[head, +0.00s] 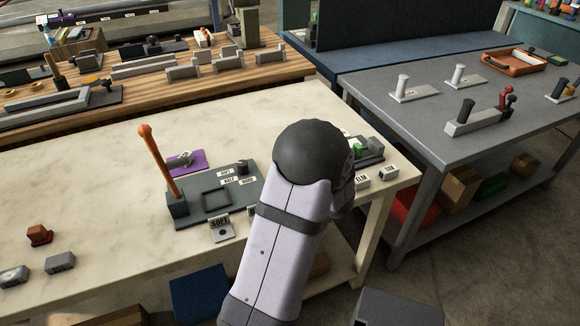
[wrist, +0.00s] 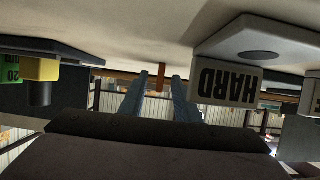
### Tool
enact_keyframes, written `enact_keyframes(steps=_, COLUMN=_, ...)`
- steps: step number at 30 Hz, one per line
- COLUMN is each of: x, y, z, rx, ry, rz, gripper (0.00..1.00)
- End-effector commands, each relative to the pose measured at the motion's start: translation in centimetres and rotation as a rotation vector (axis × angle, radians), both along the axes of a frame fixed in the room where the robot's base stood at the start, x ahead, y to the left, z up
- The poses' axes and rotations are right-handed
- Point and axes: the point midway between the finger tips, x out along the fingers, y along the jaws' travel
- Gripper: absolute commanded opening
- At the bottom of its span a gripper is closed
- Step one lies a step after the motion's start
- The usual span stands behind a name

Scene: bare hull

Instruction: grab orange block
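A tall orange post (head: 160,163) leans from a dark fixture (head: 205,203) near the table's middle. In the wrist view, which looks upside down, my gripper (wrist: 160,84) has two blue-grey fingers standing apart with nothing held between them. A small orange-brown shape (wrist: 161,72) shows beyond the fingertips; I cannot tell whether it is the block or the post. My arm hides the gripper in the head view.
A HARD-labelled grey piece (wrist: 228,82) is close on the right in the wrist view, with a yellow block (wrist: 41,69) at left. Grey blocks (head: 60,262) lie near the orange-red block. Pale tabletop (head: 95,195) is clear between that block and the fixture.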

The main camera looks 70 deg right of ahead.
Motion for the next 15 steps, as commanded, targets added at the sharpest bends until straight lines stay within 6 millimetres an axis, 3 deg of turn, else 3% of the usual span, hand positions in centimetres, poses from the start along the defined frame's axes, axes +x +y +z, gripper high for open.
enact_keyframes(steps=6, x=1.5, y=-1.4, z=-0.9, rx=0.001, ry=0.002, rz=0.001, gripper=0.30)
enact_keyframes(steps=15, x=1.7, y=-1.6, z=-0.9, rx=-0.001, ry=0.001, rz=-0.001, gripper=0.30)
